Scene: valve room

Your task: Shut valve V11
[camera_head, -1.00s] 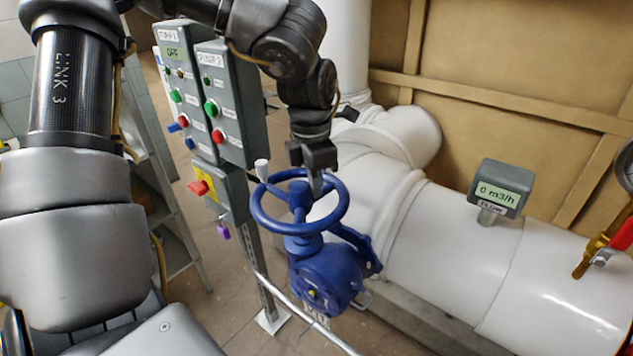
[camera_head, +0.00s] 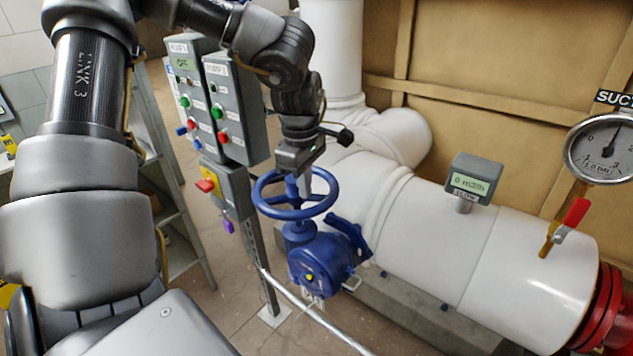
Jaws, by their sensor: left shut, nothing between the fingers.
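A blue valve (camera_head: 318,264) with a round blue handwheel (camera_head: 325,205) stands left of the white pipe, in the middle of the view. I cannot read a tag on it that says V11. My left gripper (camera_head: 303,172) comes down from above over the far side of the handwheel. It is shut with nothing between its fingers. Its fingertips are close to the wheel's rim and spokes; I cannot tell whether they touch. No white knob shows on the rim now. My right gripper is not in view.
Grey pump control boxes (camera_head: 237,110) with buttons stand just left of the wheel, above a box with a red switch (camera_head: 206,185). A flow display (camera_head: 473,180) reading 0 m3/h, a red-handled small valve (camera_head: 575,213) and a suction gauge (camera_head: 600,148) are at right.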

